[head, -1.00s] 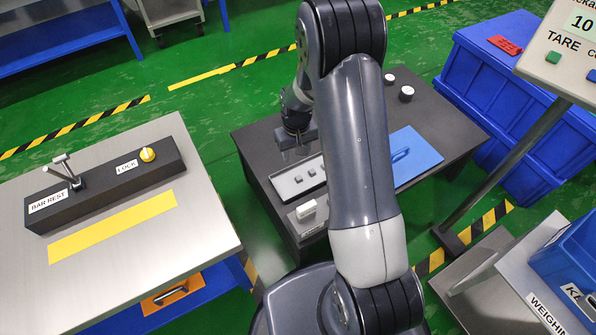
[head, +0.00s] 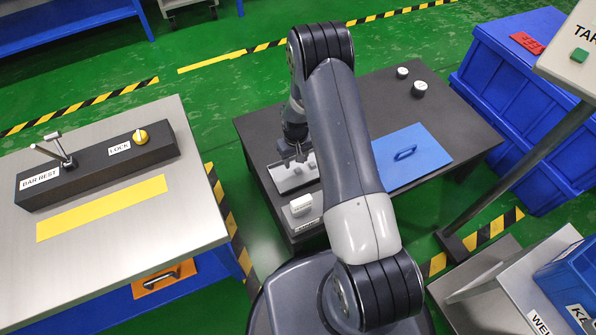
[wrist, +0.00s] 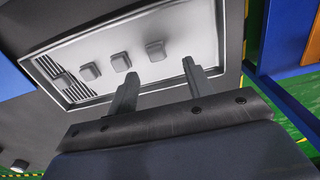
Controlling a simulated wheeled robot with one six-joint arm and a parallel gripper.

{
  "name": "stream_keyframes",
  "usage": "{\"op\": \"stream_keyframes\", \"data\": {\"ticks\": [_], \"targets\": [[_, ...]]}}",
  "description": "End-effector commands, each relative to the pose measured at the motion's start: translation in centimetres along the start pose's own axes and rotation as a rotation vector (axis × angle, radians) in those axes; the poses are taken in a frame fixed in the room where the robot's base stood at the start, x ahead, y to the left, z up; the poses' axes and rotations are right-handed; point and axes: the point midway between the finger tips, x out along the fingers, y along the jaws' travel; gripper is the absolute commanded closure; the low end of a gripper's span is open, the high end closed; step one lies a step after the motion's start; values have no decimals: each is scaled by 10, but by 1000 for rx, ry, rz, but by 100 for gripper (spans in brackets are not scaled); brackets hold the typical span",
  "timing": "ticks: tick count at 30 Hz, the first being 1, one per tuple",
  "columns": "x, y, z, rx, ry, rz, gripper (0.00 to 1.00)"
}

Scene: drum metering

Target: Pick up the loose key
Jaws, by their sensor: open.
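Several small grey square keys sit in a shallow light-grey tray on the dark table; I cannot tell for sure which one is loose. In the wrist view one key (wrist: 155,50) lies just beyond the gap between my fingertips, with another key (wrist: 121,62) and a third key (wrist: 90,71) to its left. The tray (wrist: 208,20) has a slotted grille at its left end. My gripper (wrist: 160,72) is open and empty, its fingers reaching over the tray's near rim. In the head view my gripper (head: 297,157) is at the tray's far end, and the tray (head: 296,184) is partly hidden by my arm.
A blue panel with a handle (head: 416,170) lies right of my arm. Two white-topped cylinders, one being (head: 420,88), stand at the back. A steel bench (head: 190,215) is left, blue crates (head: 510,100) right.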

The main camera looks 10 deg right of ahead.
Motion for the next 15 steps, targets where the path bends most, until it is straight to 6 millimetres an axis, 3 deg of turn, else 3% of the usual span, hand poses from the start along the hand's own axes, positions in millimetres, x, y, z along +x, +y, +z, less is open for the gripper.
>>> {"op": "stream_keyframes", "data": {"ticks": [7,15], "targets": [[39,4,8,0,-4,-1,51],[44,4,7,0,0,0,51]]}}
